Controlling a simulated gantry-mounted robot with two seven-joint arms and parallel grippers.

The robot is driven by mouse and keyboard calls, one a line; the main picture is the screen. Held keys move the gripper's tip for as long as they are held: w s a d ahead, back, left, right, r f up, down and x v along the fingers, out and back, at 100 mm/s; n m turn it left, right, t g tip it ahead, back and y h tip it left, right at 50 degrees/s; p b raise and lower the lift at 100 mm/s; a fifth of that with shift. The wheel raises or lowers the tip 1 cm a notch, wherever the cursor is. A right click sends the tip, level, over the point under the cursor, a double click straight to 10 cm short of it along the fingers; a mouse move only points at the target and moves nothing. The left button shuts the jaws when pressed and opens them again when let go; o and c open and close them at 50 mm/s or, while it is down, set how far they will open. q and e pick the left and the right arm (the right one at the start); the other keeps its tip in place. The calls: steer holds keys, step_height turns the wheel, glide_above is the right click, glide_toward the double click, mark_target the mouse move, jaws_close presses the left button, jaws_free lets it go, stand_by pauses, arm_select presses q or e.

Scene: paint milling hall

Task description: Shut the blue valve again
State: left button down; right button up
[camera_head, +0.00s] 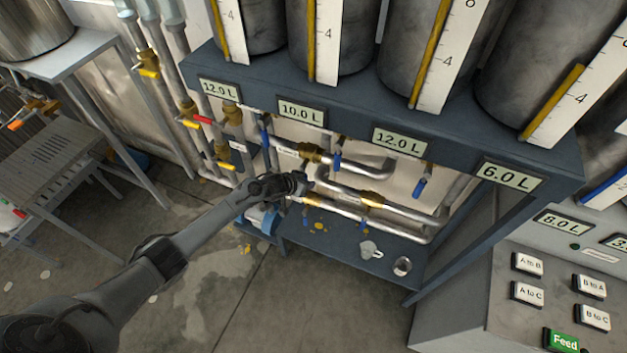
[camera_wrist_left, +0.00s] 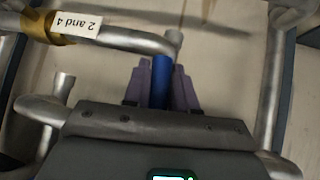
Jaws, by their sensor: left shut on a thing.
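My left arm reaches in from the left in the head view, and its gripper (camera_head: 300,183) is at the pipework under the blue-grey bench. In the left wrist view my left gripper (camera_wrist_left: 162,88) has its two purplish fingers closed on a blue valve handle (camera_wrist_left: 161,68), one finger on each side. The handle's upper end meets a grey fitting by a pipe with a "2 and 4" label (camera_wrist_left: 75,24). In the head view my gripper hides this handle. My right gripper is in neither view.
Other blue handles hang nearby, at the left (camera_head: 264,136), middle (camera_head: 337,161) and right (camera_head: 420,187). Metal pipes (camera_head: 395,210) run close around the gripper. A lower shelf (camera_head: 335,252) holds a metal cup (camera_head: 402,266). A button panel (camera_head: 510,275) stands at the right.

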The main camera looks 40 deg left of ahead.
arm_select(q)
steer(key=shift+s+a+f+m+y+p, duration=0.15)
steer(key=shift+a+m+y+p, duration=0.15)
steer(key=shift+a+y, duration=0.3)
steer(key=c, duration=1)
jaws_free()
steer(key=shift+r, duration=0.25)
steer(key=shift+p+v, duration=1.05)
steer(key=shift+v, duration=4.2)
